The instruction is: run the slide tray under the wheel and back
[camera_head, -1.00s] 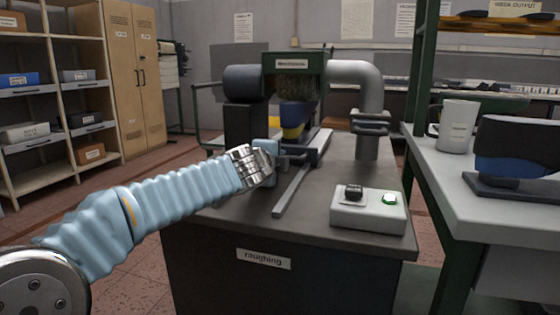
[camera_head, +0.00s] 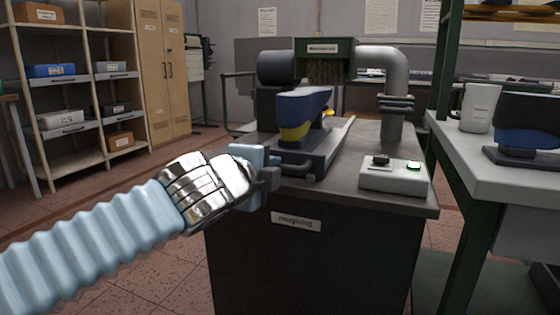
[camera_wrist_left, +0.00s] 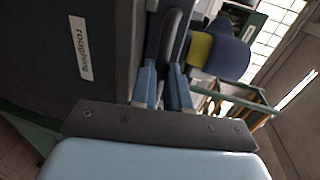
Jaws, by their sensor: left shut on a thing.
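The slide tray (camera_head: 302,163) is dark grey and carries a shoe last (camera_head: 303,104) with a blue body and a yellow band. Tray and last are at the near edge of the bench, in front of the wheel (camera_head: 328,73), a dark bristly shape under a green hood. My left gripper (camera_head: 268,172) is shut at the tray's near end. In the left wrist view its fingers (camera_wrist_left: 164,88) close around a grey handle (camera_wrist_left: 172,30), with the last (camera_wrist_left: 221,53) beyond. My right gripper is out of view.
The machine stands on a dark bench labelled "roughing" (camera_head: 296,223). A control box (camera_head: 394,178) with a black switch and lit green button is right of the tray. A grey pipe (camera_head: 395,90) rises behind it. A side table (camera_head: 490,165) with a mug stands at right.

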